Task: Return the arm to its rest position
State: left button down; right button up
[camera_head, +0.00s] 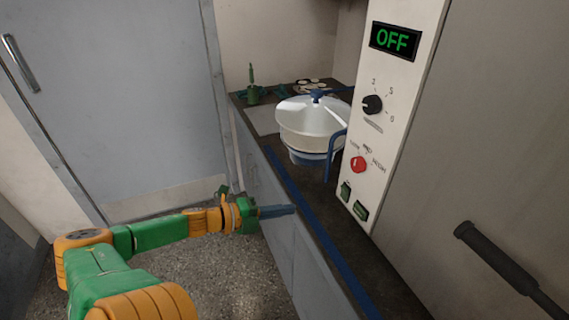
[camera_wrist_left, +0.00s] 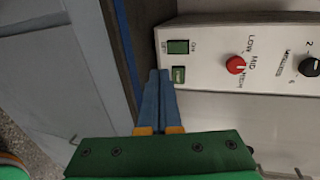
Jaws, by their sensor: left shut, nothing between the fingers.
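My left arm, green and orange, comes in from the lower left in the head view. Its gripper (camera_head: 292,210) has blue fingers, shut and empty, in front of the counter's blue front edge. In the left wrist view the two blue fingers (camera_wrist_left: 159,75) lie together, pointing toward the counter edge and the control panel. The white control panel (camera_head: 392,110) stands to the right and its display reads OFF. The panel also shows in the left wrist view (camera_wrist_left: 210,75), with a red knob (camera_wrist_left: 236,65) and green buttons (camera_wrist_left: 178,47). My right gripper is not in view.
A white round sieve vessel (camera_head: 305,122) with a blue base stands on the dark counter (camera_head: 385,280). A green item (camera_head: 252,93) stands at the back left. A grey door (camera_head: 110,90) is on the left. A dark handle (camera_head: 495,258) juts out at right. The floor (camera_head: 225,270) is clear.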

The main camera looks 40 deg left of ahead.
pick_arm(q)
jog(key=s+a+f+n+g+y, duration=0.1)
jog(key=s+a+f+n+y, duration=0.1)
jog(key=a+f+n+y, duration=0.3)
jog(key=s+a+f+n+y, duration=0.1)
jog(key=s+a+f+n, duration=0.15)
jog(key=f, duration=0.35)
jog(key=s+d+f+n+g+y, duration=0.15)
jog(key=s+f+n+g, duration=0.25)
jog(key=s+f+n, duration=0.55)
jog(key=s+d+f+n+g, duration=0.1)
jog(key=s+d+f+g, duration=0.3)
jog(key=s+d+f, duration=0.4)
jog(key=s+d+f+n+g+h, duration=0.1)
jog(key=s+d+f+g, duration=0.3)
jog(key=s+d+f, duration=0.5)
jog(key=d+n, duration=0.1)
jog(key=d, duration=0.3)
jog(key=shift+f, duration=0.4)
jog(key=shift+w+h, duration=0.1)
jog(key=shift+h, duration=0.15)
